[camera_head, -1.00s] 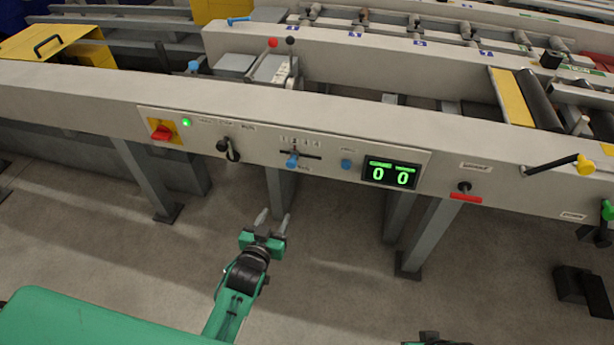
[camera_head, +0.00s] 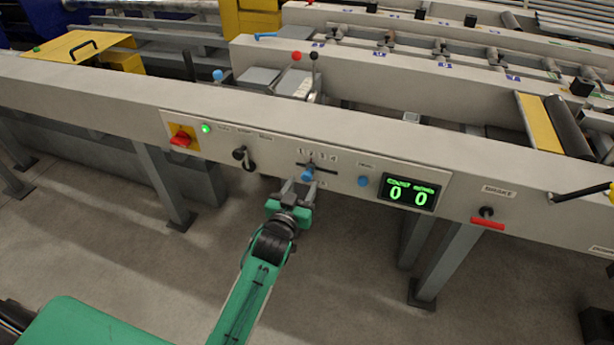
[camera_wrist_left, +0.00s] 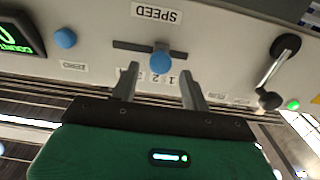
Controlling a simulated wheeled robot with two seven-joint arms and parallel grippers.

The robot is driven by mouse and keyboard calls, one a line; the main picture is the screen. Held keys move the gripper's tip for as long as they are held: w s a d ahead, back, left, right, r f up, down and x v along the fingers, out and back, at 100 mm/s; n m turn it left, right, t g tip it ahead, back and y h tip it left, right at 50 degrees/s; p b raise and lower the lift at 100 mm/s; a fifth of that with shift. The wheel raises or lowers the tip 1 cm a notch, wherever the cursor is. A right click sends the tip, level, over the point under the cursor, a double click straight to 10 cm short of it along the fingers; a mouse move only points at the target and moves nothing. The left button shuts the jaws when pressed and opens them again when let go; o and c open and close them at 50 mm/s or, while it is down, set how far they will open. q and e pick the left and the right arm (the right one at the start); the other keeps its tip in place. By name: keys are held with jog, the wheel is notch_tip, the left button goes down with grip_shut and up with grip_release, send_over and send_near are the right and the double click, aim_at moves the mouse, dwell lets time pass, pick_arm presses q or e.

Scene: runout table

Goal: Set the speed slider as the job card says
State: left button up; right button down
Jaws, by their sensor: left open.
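The speed slider's blue knob (camera_head: 307,174) sits on a dark horizontal slot (camera_head: 322,168) in the panel, below a row of number labels (camera_head: 317,156). In the left wrist view the blue knob (camera_wrist_left: 161,60) shows upside down, with the SPEED label (camera_wrist_left: 157,13) beyond it. My left gripper (camera_head: 299,184) is open just in front of the knob. In the left wrist view the fingertips (camera_wrist_left: 158,70) stand to either side of the knob, and it is not gripped. My right gripper is not in view. No job card can be made out.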

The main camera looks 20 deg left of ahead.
aim_at(306, 178)
pick_arm(q)
jog(key=w, duration=0.3)
jog(key=shift+w, duration=0.35)
jog(key=shift+w+d, duration=0.1)
jog(key=shift+w, duration=0.4)
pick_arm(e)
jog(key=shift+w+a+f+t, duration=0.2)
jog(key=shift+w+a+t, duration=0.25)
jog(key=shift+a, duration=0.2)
